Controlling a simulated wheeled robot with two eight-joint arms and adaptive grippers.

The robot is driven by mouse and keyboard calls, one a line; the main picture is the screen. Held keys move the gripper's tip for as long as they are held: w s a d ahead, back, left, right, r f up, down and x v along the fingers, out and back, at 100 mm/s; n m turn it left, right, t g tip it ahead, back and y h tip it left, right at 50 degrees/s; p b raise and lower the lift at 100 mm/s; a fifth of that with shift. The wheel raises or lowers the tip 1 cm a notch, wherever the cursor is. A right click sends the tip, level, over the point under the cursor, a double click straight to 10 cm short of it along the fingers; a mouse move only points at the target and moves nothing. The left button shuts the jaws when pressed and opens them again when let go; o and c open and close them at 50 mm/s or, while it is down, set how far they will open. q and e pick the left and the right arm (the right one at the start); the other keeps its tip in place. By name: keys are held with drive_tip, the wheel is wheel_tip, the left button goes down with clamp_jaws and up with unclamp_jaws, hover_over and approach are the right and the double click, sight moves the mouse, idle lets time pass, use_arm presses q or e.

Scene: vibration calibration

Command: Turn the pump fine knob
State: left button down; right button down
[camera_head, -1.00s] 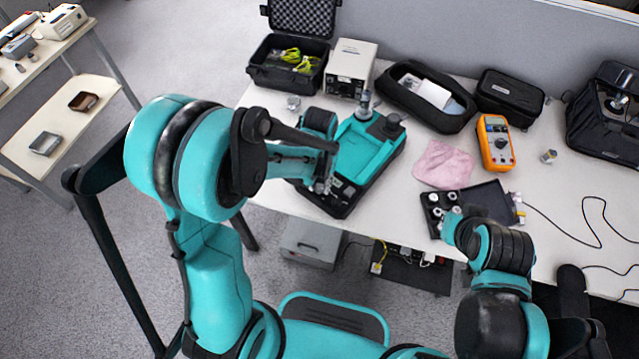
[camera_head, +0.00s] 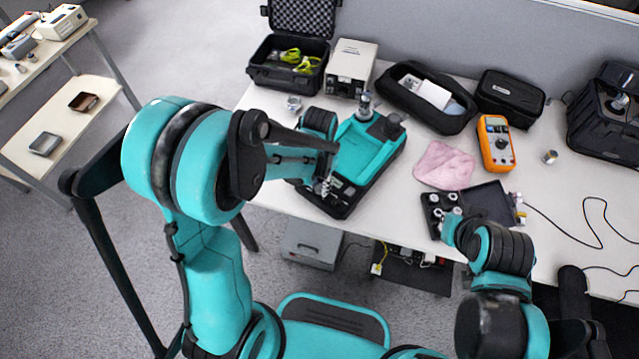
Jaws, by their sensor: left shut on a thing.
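A teal and black calibration pump (camera_head: 366,150) sits on the white table, left of centre. My left gripper (camera_head: 325,188) is at the pump's near left end. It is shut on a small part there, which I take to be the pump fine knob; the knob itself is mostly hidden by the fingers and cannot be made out. My left arm's wrist reaches over the pump's left side. My right arm is at the lower right, with its end (camera_head: 450,228) near a small black tray of fittings. Its fingers cannot be made out.
A pink cloth (camera_head: 444,166), an orange multimeter (camera_head: 495,143) and a black tray (camera_head: 488,203) lie right of the pump. An open black case (camera_head: 275,75), a beige box (camera_head: 350,68) and black pouches (camera_head: 510,95) stand at the back. The table's right middle is mostly free.

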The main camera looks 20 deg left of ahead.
sight(319, 188)
use_arm(q)
drive_tip(key=c, duration=1.3)
unclamp_jaws()
drive_tip(key=shift+o, duration=0.2)
drive_tip(key=shift+r, duration=0.1)
wheel_tip(319, 188, up, 12)
drive_tip(key=s+a+r+n+t, duration=0.1)
drive_tip(key=s+a+n+t, duration=0.1)
drive_tip(key=s, duration=0.3)
drive_tip(key=s+a+r+n+t, duration=0.2)
drive_tip(key=s+n+t, duration=0.1)
drive_tip(key=s+t, duration=0.2)
drive_tip(key=shift+a, duration=0.35)
